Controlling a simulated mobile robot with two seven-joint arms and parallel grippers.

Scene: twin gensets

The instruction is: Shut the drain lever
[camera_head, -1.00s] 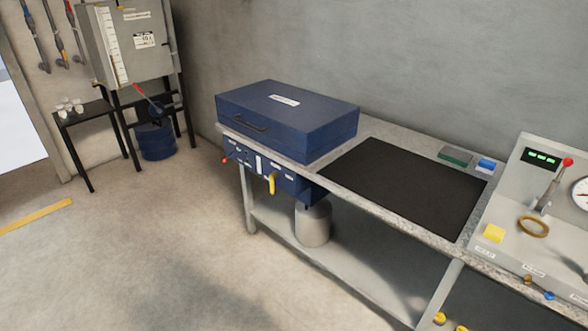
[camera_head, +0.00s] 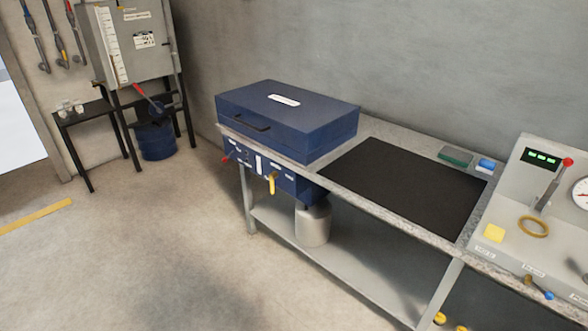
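A red-handled lever (camera_head: 147,97) sits below the grey tank (camera_head: 130,45) at the upper left, slanting down to the right toward a dark round part. A blue drum (camera_head: 156,141) stands on the floor beneath it. A smaller red-tipped lever (camera_head: 228,157) and a yellow handle (camera_head: 272,184) hanging down are on the blue panel (camera_head: 295,184) under the bench top. None has a readable drain label, so I cannot tell which is the drain lever, or whether it is open or shut. Neither gripper is in view.
The bench (camera_head: 373,147) carries a closed blue case (camera_head: 285,118) and a black mat (camera_head: 405,185). A metal can (camera_head: 313,226) stands under the blue panel. A control console (camera_head: 550,205) is at the right. A small black table (camera_head: 85,113) holds cups. The floor at left is clear.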

